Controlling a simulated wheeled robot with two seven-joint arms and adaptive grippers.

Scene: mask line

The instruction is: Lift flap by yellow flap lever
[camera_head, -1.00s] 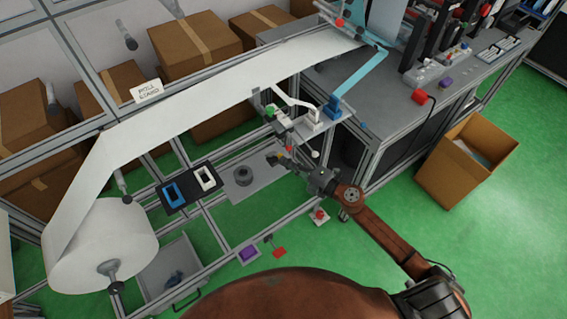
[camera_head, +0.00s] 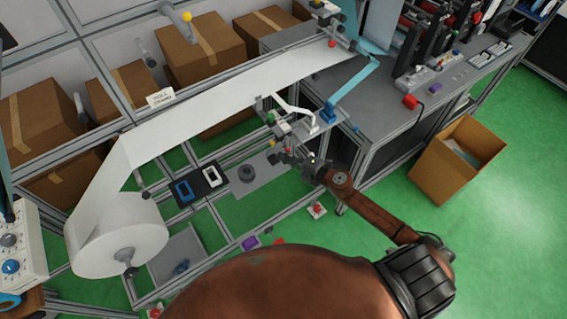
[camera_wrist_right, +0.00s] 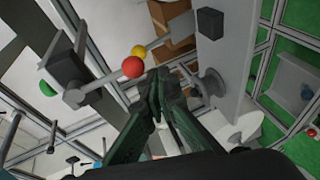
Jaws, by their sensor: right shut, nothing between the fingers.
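A yellow ball knob (camera_wrist_right: 138,51) on a thin grey rod and a red ball knob (camera_wrist_right: 132,67) show just ahead of my right gripper (camera_wrist_right: 160,82) in the right wrist view. The gripper's dark fingers are shut and empty, close to the red knob; I cannot tell whether they touch it. In the head view my right gripper (camera_head: 282,155) is beside the small mechanism (camera_head: 279,128) under the white web, near a small yellow spot. Another yellow knob (camera_head: 187,17) is on a grey rod at the top left. Which part is the flap is unclear. My left gripper is not in view.
The white web (camera_head: 215,97) runs from the large roll (camera_head: 118,238) to the grey workbench (camera_head: 330,60). A black holder (camera_head: 200,187) and a grey plate (camera_head: 265,172) are on the frame below. A cardboard box (camera_head: 455,160) stands on clear green floor at right.

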